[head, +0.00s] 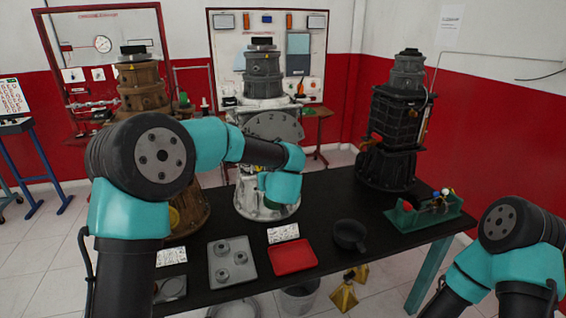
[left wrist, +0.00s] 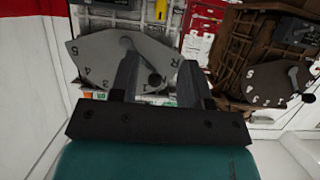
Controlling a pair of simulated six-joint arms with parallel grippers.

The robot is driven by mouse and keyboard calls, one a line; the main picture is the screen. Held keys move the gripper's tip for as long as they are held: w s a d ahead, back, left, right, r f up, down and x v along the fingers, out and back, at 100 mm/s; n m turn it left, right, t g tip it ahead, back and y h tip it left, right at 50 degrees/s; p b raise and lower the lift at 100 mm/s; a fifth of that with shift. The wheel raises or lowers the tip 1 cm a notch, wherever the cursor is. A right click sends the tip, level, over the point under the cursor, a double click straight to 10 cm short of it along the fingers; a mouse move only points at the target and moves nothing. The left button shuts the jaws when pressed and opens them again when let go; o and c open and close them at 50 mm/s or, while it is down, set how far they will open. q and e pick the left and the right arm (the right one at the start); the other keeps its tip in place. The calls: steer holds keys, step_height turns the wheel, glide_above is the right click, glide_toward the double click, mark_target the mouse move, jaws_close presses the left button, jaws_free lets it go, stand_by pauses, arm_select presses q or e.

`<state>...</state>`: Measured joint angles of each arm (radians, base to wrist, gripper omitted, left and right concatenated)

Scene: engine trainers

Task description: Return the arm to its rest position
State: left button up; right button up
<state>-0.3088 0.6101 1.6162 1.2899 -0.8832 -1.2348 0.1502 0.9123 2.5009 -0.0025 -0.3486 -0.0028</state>
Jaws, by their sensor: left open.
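My left arm reaches in the head view to the white-based engine trainer (head: 262,90) in the middle, its wrist in front of the trainer. The fingers are hidden there. In the left wrist view my left gripper (left wrist: 159,68) is open, its two fingers apart in front of a grey gear plate (left wrist: 95,58) marked with numbers and R. A dark lever knob (left wrist: 154,80) shows between the fingers; I cannot tell whether they touch it. My right arm is at the lower right of the head view, its gripper out of frame.
The black table (head: 330,210) holds a brown trainer (head: 140,85) and a black trainer (head: 395,120). At its front are a grey tray (head: 240,250) with parts, a red tray (head: 292,257), a black pan (head: 350,235) and a green fixture (head: 425,212).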

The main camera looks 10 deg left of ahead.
arm_select(q)
steer(key=s+d+f+m+g+h, duration=0.1)
steer(key=s+f+m+g+h, duration=0.15)
steer(key=s+f, duration=0.45)
steer(key=s+d+f+m+g+h, duration=0.2)
steer(key=s+f+m+h, duration=0.15)
steer(key=f, duration=0.75)
steer(key=s+d+f+m+g+h, duration=0.1)
steer(key=s+f+m+g+h, duration=0.3)
steer(key=f, duration=0.6)
steer(key=s+a+f+n+g, duration=0.1)
steer(key=s+a+f+n, duration=0.1)
steer(key=s, duration=0.5)
steer(key=s+a+f+n+g, duration=0.1)
steer(key=s+a+f+n, duration=0.1)
steer(key=s+a+f, duration=0.2)
steer(key=s+a+f+n+g, duration=0.1)
steer(key=s+a+f+n, duration=0.1)
steer(key=s+f, duration=0.4)
steer(key=s+a, duration=0.1)
steer(key=s, duration=0.4)
steer(key=shift+s+f+n, duration=0.25)
steer(key=shift+f+n, duration=0.1)
steer(key=shift+n, duration=0.05)
steer(key=shift+a, duration=0.1)
